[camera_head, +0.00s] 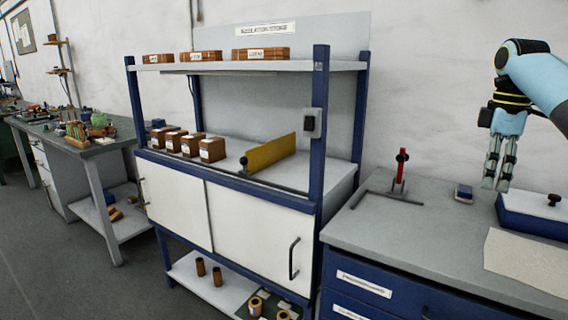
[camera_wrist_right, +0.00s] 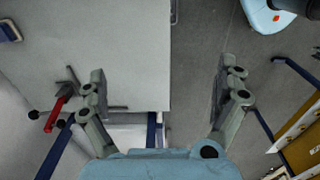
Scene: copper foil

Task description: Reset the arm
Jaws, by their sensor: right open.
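My right gripper (camera_head: 499,162) hangs from the light blue arm at the right of the head view, fingers pointing down above the grey worktop. In the right wrist view the right gripper (camera_wrist_right: 158,92) has its two fingers wide apart with nothing between them. Below it in that view are the worktop's edge and the grey floor. My left gripper does not show in either view.
A blue-framed shelf unit (camera_head: 321,130) stands left. A cluttered bench (camera_head: 100,140) is farther left.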

